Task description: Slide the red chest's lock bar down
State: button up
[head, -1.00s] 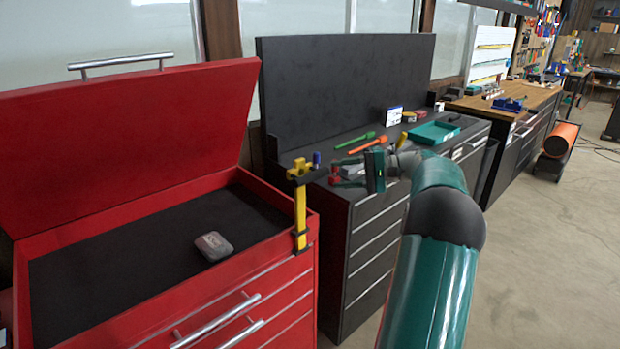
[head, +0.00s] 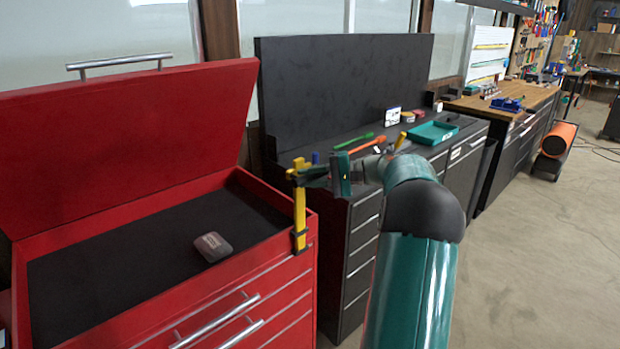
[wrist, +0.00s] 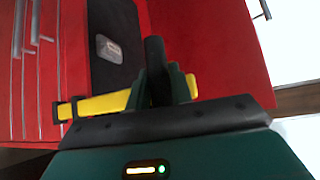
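The red chest (head: 130,285) stands at left with its lid (head: 120,140) raised. The yellow lock bar (head: 300,215) stands upright at its right front corner, its lower part in a black bracket (head: 300,242). My gripper (head: 315,174) is at the handle from the right. In the wrist view my gripper (wrist: 158,82) has its fingers on either side of the black handle (wrist: 154,55), with the yellow bar (wrist: 100,105) behind. The fingers look spread; I cannot tell whether they touch the handle.
A small grey box (head: 212,246) lies in the chest. Chrome drawer handles (head: 217,320) stick out in front. A dark cabinet (head: 355,260) stands right of the chest, with a green tool, an orange tool and a teal tray (head: 433,133) on top.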

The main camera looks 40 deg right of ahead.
grip_shut()
notch_tip(320, 180, down, 24)
jog(key=shift+r, duration=0.25)
jog(key=shift+s, duration=0.1)
jog(key=o, duration=0.7)
grip_release()
jog(key=shift+d+f, duration=0.1)
jog(key=shift+f, duration=0.05)
jog(key=shift+o, duration=0.5)
jog(key=v, duration=1.3)
jog(key=shift+s+d+r, duration=0.2)
jog(key=shift+d, duration=0.05)
